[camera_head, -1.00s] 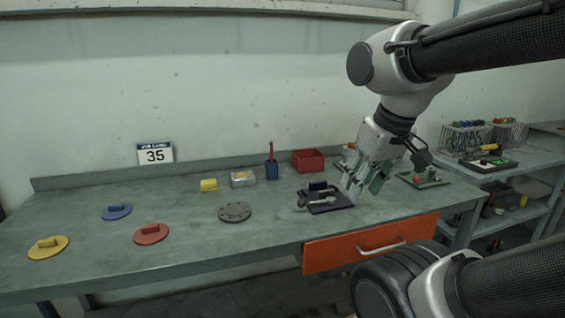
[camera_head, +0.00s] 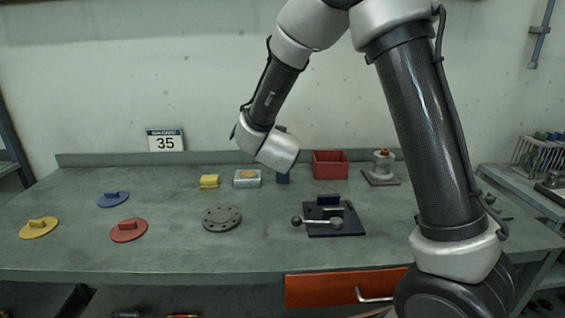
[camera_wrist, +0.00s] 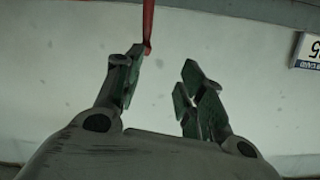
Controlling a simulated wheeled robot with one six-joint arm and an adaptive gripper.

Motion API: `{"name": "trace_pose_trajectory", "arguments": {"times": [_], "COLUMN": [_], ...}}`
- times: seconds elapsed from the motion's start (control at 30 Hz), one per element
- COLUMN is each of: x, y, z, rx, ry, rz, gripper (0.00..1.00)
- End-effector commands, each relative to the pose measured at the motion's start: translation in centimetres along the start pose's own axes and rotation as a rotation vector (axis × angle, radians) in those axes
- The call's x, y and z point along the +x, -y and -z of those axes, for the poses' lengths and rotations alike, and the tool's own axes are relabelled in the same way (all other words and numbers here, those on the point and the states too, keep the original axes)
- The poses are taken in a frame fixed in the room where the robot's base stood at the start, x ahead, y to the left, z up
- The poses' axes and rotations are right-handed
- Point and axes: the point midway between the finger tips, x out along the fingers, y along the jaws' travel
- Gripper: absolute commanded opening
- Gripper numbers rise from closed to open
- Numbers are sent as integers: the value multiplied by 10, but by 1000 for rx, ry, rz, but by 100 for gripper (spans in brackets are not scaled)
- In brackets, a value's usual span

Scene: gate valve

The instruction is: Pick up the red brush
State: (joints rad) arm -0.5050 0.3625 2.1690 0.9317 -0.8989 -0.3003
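The red brush (camera_wrist: 148,22) shows in the wrist view as a thin red handle at the top, left of centre, by the tip of the left finger. Whether it touches that finger I cannot tell. My gripper (camera_wrist: 163,62) is open, with a clear gap between its green-padded fingers and nothing held between them. In the head view, my wrist hides the brush and the gripper's fingers. The blue holder (camera_head: 283,178) on the bench shows just below my wrist, partly covered by it.
A silver box (camera_head: 247,183) and a yellow block (camera_head: 209,181) sit left of the holder. A red bin (camera_head: 330,172) stands to its right. A dark plate with a lever (camera_head: 350,230) and a round flange (camera_head: 222,218) lie nearer. The bench's front middle is mostly clear.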

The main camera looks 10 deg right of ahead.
Motion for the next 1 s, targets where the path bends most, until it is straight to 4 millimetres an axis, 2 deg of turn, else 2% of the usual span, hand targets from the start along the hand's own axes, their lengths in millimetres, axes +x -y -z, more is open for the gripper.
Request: {"name": "trace_pose_trajectory", "arguments": {"times": [0.03, 0.1, 0.3, 0.47, 0.77, 1.0], "x": [3, 3, -9, -6, 24, 57], "y": [2, -1, -7, -12, -18, -25], "z": [-17, -30, -53, -54, -44, -33], "rx": [-24, -56, -134, -154, -152, -152], "ry": [-39, -108, -239, -272, -274, -273], "rz": [-47, -119, -254, -287, -287, -286], "gripper": [39, 39, 39, 39, 39, 39]}}
